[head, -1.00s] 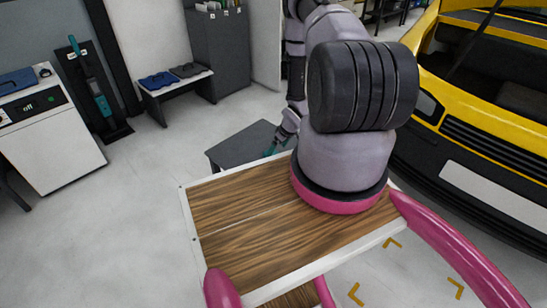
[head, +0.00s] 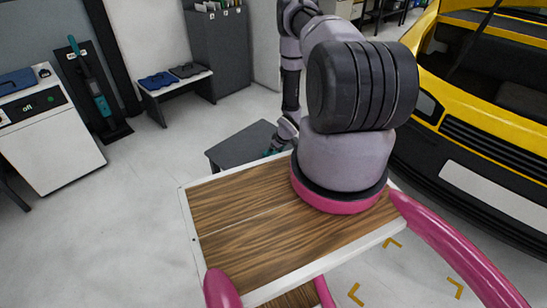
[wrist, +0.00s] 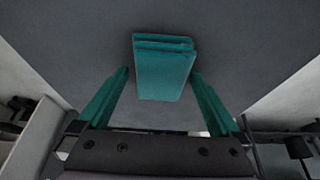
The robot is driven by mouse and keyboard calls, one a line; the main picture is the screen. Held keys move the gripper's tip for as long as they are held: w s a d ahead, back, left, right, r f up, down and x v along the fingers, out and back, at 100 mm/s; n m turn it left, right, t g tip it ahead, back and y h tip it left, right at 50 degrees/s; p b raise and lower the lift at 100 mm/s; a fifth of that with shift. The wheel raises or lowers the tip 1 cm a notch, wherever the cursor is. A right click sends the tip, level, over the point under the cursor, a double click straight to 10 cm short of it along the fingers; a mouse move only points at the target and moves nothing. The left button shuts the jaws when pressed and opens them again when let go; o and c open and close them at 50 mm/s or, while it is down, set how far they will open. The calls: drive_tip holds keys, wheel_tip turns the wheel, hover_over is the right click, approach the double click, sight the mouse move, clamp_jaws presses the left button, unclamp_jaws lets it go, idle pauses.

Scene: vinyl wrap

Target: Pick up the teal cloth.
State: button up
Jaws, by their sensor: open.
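The teal cloth (wrist: 163,68) is a folded, layered block on a dark grey surface in the wrist view, just above the picture's middle. My gripper (wrist: 160,74) has two teal fingers, spread apart. The fingertips show at the left and right of the cloth's near part, with a gap on each side. Most of the cloth shows beyond the tips, and I cannot tell the height between them. In the head view my gripper (head: 271,153) is small and partly hidden at the grey table (head: 230,153); I cannot make out the cloth there.
My arm hides the right part of the grey table in the head view. A yellow car (head: 490,110) stands at the right. A low bench (head: 180,88) with blue and dark items stands at the back left, near a white cabinet (head: 50,140). The floor between is clear.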

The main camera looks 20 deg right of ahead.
drive_tip(key=shift+f, duration=0.15)
drive_tip(key=c, duration=1.3)
wheel_tip(320, 180, up, 11)
drive_tip(key=shift+f, duration=0.2)
